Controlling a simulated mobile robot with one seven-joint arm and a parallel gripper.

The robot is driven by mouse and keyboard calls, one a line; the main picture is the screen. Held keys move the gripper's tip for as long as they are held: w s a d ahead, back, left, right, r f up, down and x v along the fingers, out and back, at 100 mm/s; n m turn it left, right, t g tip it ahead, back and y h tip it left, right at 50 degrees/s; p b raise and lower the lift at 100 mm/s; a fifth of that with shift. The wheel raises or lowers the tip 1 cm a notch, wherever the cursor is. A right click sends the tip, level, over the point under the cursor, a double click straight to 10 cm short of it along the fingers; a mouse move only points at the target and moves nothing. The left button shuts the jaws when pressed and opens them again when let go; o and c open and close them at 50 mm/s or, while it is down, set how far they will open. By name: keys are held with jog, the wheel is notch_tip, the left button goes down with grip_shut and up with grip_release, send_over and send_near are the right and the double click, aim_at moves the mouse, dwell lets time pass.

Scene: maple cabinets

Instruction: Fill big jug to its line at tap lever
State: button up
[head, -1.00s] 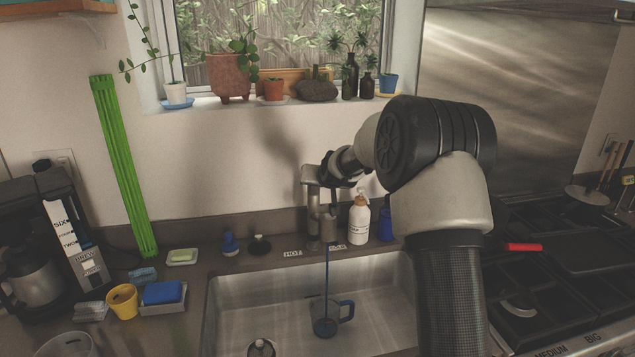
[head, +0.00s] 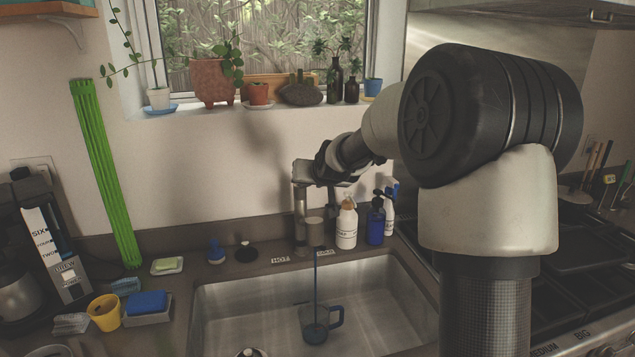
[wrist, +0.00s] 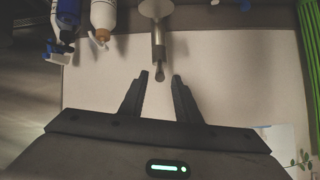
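A clear jug with a blue handle (head: 316,324) stands upright in the sink basin under the tap. A thin blue stream (head: 316,270) runs from the tap (head: 300,214) into it. Blue water shows in its lower part; its fill line is too small to make out. My gripper (head: 322,174) is at the top of the tap, where my wrist partly hides the lever. In the wrist view my gripper (wrist: 160,76) is open, its two fingers apart. The tip of the metal tap lever (wrist: 158,50) lies between the fingertips, with visible gaps on both sides.
Soap bottles (head: 347,226) and a blue bottle (head: 376,220) stand just right of the tap. A yellow cup (head: 104,312), a blue sponge (head: 147,303) and a coffee maker (head: 50,250) are on the left counter. The stove lies at right.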

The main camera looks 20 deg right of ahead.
jog(key=b+v, duration=0.1)
jog(key=v, duration=0.7)
